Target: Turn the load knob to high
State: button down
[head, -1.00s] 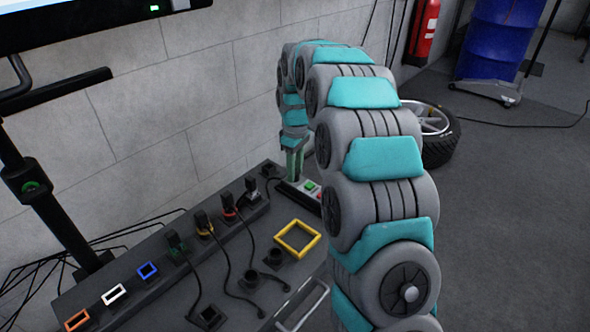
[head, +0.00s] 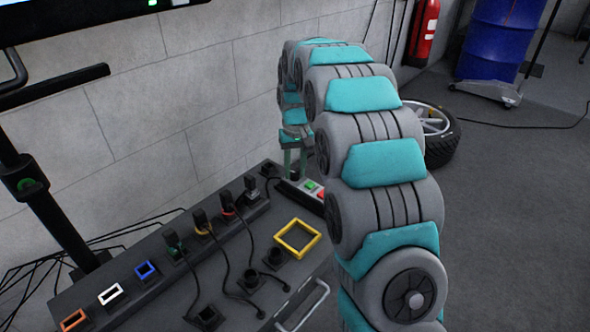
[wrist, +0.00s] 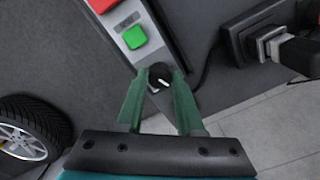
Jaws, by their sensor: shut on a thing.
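The load knob (wrist: 160,73) is a small black round knob with a white mark, at the end of the control strip in the wrist view. My gripper (wrist: 158,78) has its two green fingers on either side of the knob, shut on it. In the head view my gripper (head: 295,168) points down at the far end of the bench, and the knob there is largely hidden between the fingers. Which setting the knob's mark points to cannot be read.
A green button (wrist: 134,37) and a red button (wrist: 101,5) sit on the strip beside the knob. Plugs with black cables and a yellow frame (head: 297,238) are on the bench (head: 150,295). A wall stands close behind. A wheel (head: 440,135) lies on the floor.

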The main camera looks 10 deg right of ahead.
jog(key=m, duration=0.4)
jog(key=shift+m, duration=0.3)
jog(key=m, duration=0.4)
jog(key=shift+m, duration=0.3)
jog(key=m+p, duration=0.1)
jog(key=m, duration=0.3)
jog(key=shift+m, duration=0.3)
jog(key=shift+a+m+p, duration=0.1)
jog(key=shift+m+p, duration=0.55)
jog(key=shift+m, duration=1.45)
jog(key=c, duration=0.5)
grip_release()
